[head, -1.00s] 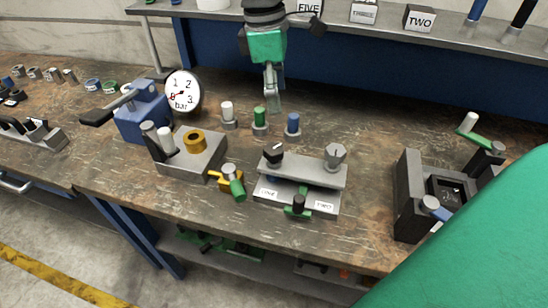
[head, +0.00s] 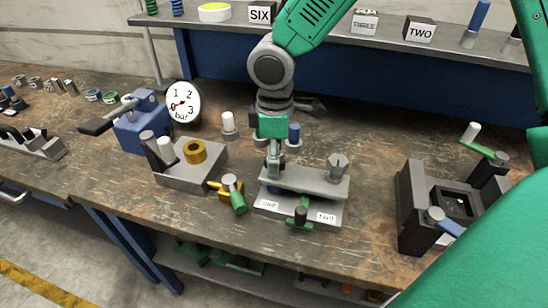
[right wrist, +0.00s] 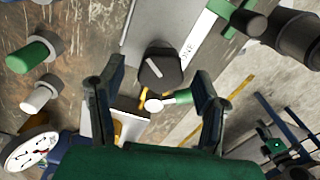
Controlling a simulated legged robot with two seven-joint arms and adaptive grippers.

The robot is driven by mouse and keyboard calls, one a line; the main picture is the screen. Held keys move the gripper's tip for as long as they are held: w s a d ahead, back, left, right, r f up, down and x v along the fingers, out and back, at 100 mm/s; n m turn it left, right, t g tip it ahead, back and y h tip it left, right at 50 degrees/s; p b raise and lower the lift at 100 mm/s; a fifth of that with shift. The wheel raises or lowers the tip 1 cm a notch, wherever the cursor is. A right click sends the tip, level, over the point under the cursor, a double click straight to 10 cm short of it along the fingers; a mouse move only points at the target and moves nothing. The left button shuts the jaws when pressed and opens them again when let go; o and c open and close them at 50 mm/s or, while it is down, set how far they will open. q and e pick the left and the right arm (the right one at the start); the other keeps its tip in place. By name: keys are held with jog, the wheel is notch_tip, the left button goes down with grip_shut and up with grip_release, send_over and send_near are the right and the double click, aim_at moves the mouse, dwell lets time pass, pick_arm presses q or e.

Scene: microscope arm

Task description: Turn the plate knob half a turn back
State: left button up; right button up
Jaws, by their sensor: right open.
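A grey raised plate (head: 308,182) stands on a base with labels ONE and TWO. In the right wrist view, a black knob (right wrist: 162,70) with a white line on top sits on the plate (right wrist: 190,30) at its ONE end. My right gripper (head: 274,168) points down over that end and hides most of the knob in the head view. In the right wrist view its open fingers (right wrist: 160,75) lie on either side of the knob; I cannot tell whether they touch it. A grey knob (head: 338,165) stands at the plate's other end. My left gripper is not in view.
A yellow valve (head: 228,190) with a green handle is close left of the plate. A grey block (head: 190,172) with a brass ring stands farther left. Pegs (head: 228,122) stand behind. A black fixture (head: 415,215) is at the right, with bare bench between.

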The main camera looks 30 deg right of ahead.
jog(key=shift+f, duration=0.4)
jog(key=shift+d, duration=0.1)
jog(key=c, duration=1.2)
jog(key=shift+o, duration=0.2)
jog(key=shift+r+n+p, duration=0.15)
jog(key=shift+n+p, duration=0.15)
jog(key=shift+p, duration=0.15)
jog(key=n+p, duration=0.3)
jog(key=p, duration=0.1)
jog(key=shift+r, duration=0.15)
jog(key=n+p, duration=0.2)
jog(key=shift+p, duration=0.35)
jog(key=shift+f+n+p, duration=0.2)
jog(key=shift+n+p, duration=0.1)
jog(key=shift+n, duration=0.2)
